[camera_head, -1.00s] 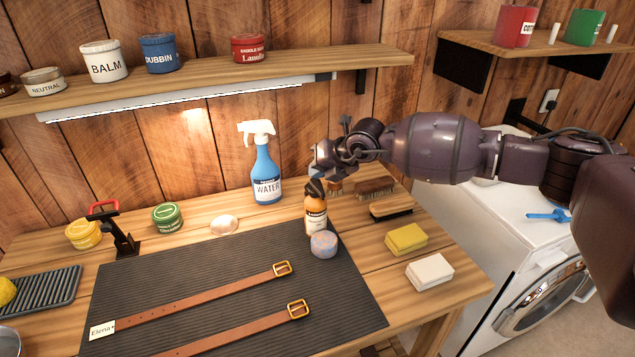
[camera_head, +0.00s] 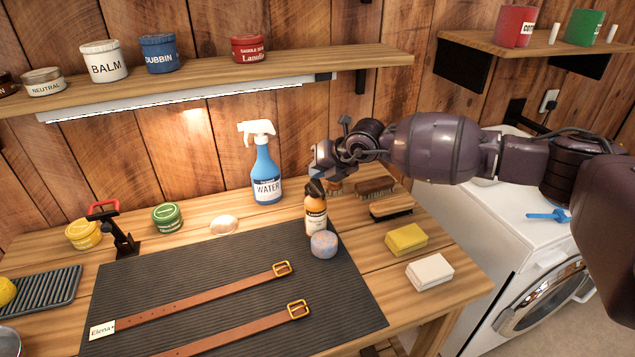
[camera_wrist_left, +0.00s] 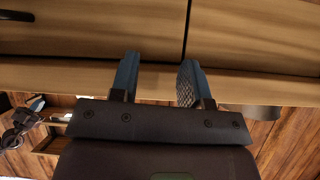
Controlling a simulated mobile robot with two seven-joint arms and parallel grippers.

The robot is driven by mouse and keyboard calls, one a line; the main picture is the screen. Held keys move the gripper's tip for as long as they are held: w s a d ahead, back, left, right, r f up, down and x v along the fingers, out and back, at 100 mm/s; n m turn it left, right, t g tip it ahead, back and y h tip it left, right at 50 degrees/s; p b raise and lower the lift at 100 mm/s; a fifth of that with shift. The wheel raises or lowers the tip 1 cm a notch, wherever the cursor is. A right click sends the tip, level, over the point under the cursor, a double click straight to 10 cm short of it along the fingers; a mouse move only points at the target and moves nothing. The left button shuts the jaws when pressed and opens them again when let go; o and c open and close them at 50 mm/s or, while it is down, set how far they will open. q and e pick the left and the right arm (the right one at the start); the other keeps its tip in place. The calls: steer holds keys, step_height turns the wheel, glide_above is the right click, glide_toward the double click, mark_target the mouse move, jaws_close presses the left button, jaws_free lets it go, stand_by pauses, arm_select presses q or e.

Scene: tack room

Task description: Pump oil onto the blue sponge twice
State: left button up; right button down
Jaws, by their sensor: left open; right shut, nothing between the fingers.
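The oil bottle (camera_head: 315,213), amber with a white label and a black pump top, stands upright at the right back edge of the dark mat. My right gripper (camera_head: 316,174) is shut and empty, just above the pump top; I cannot tell whether it touches it. The bottle's spout is hard to make out. My left gripper (camera_wrist_left: 159,82) is open and empty in the left wrist view, and is not in the head view.
The dark mat (camera_head: 215,290) holds two brown straps with buckles. A blue water spray bottle (camera_head: 266,175) stands behind it. Brushes, a yellow sponge (camera_head: 406,239) and a white sponge (camera_head: 429,272) lie to the right. A shelf (camera_head: 210,80) with tins hangs above.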

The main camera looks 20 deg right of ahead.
steer(key=shift+f, duration=0.6)
stand_by(0.3)
steer(key=shift+r, duration=0.4)
